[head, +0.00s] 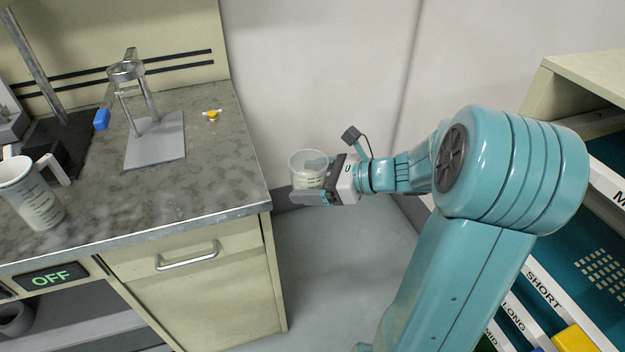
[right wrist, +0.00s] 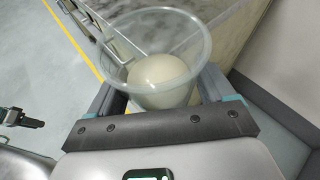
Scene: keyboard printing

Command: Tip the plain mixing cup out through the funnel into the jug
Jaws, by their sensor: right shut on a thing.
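The plain mixing cup (head: 308,168) is clear and holds pale, cream-coloured contents. It looks upright, in the air off the right end of the bench. My right gripper (head: 322,192) is shut on it. The right wrist view also shows the cup (right wrist: 155,60) between the fingers, with the pale contents low inside. A white jug (head: 38,198) with a handle and scale marks stands at the bench's left. A metal ring stand (head: 147,125) has a ring at its top; I cannot tell whether a funnel sits in it.
The grey stone-topped bench (head: 190,185) has bare room at its front right. A small yellow item (head: 212,114) lies near the back. A dark stand base (head: 75,135) is at the left. A labelled shelf unit (head: 590,75) stands at the right.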

